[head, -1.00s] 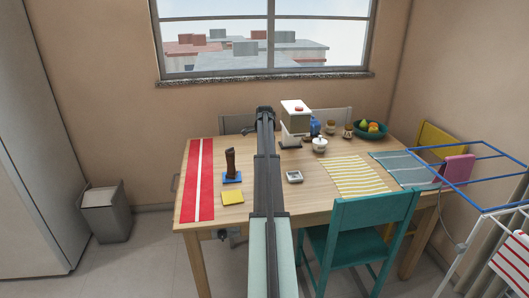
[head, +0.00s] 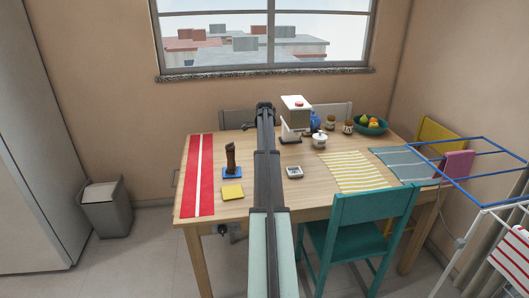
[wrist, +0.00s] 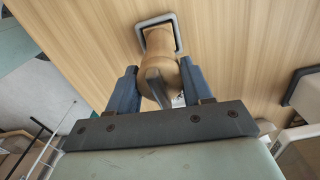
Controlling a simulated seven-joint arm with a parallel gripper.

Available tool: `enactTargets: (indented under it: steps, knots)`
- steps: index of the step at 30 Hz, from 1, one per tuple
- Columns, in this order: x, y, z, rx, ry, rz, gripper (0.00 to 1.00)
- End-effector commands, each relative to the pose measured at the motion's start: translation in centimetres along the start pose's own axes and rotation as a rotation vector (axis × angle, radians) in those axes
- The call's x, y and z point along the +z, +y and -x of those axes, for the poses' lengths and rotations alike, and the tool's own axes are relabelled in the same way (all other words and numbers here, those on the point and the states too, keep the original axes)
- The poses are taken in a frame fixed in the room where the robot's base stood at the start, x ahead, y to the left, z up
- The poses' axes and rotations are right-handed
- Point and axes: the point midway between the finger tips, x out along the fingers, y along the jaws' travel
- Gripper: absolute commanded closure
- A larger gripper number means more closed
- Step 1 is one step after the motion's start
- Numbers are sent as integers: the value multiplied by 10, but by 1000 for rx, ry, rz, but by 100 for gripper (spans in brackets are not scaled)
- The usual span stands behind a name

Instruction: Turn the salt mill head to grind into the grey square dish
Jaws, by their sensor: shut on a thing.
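In the wrist view, my gripper (wrist: 158,68) has its two blue fingers on either side of a light wooden mill (wrist: 160,42), shut on its rounded head. A dark grey bar shows at the near end of the head, between the fingers. A grey square dish (wrist: 140,28) frames the mill's far end; I cannot tell whether the mill is over it or touching it. In the head view, my arm hides the gripper and this mill. A small grey square thing (head: 294,172) lies on the table right of my arm. Any ground salt is not visible.
A dark brown mill (head: 231,158) stands on a blue mat left of my arm, with a yellow square (head: 232,192) in front. A white coffee machine (head: 295,118), lidded pot (head: 320,140) and fruit bowl (head: 371,125) stand right. A teal chair (head: 365,240) is at the front.

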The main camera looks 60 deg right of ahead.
Motion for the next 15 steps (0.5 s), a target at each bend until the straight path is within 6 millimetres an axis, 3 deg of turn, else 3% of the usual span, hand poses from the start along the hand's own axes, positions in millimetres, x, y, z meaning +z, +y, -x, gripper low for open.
enactTargets:
  steps: [15]
  knots:
    - [0, 0, 0, 0, 0, -518, 67]
